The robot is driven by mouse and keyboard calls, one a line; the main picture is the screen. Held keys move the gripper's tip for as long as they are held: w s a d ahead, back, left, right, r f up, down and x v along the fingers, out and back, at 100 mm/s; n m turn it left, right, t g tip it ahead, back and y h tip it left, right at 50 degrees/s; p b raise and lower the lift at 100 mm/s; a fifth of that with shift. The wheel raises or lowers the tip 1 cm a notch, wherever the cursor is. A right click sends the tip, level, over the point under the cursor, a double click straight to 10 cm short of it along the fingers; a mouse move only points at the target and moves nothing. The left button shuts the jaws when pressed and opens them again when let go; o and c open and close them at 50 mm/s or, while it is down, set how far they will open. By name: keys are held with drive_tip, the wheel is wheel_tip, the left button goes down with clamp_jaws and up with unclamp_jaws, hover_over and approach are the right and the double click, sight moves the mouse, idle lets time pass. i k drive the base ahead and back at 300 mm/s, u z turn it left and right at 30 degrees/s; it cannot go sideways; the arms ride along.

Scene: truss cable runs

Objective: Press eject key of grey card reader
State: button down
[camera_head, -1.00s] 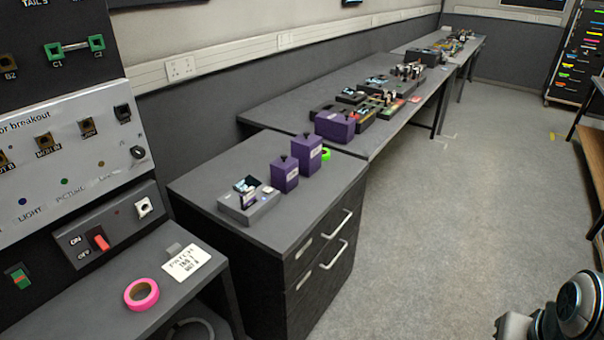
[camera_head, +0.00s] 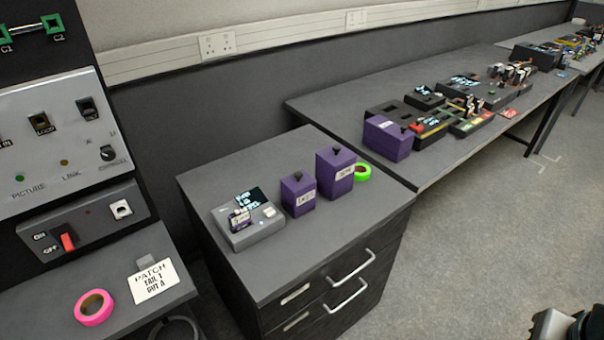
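The grey card reader (camera_head: 247,219) sits on the near left part of the grey drawer cabinet's top. It has a small dark lit screen (camera_head: 243,200) at its back and a card (camera_head: 239,218) standing in its front left. A pale key (camera_head: 269,211) shows on its right side; its marking is too small to read. Part of my arm shows at the bottom right edge, well away from the reader. My gripper's fingers are not in view.
A control panel (camera_head: 80,222) and pink tape (camera_head: 93,307) are at left. Open floor (camera_head: 450,260) lies right.

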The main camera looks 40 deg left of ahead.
sight(269, 213)
drive_tip(key=u, duration=0.95)
drive_tip(key=i, duration=0.95)
drive_tip(key=u, duration=1)
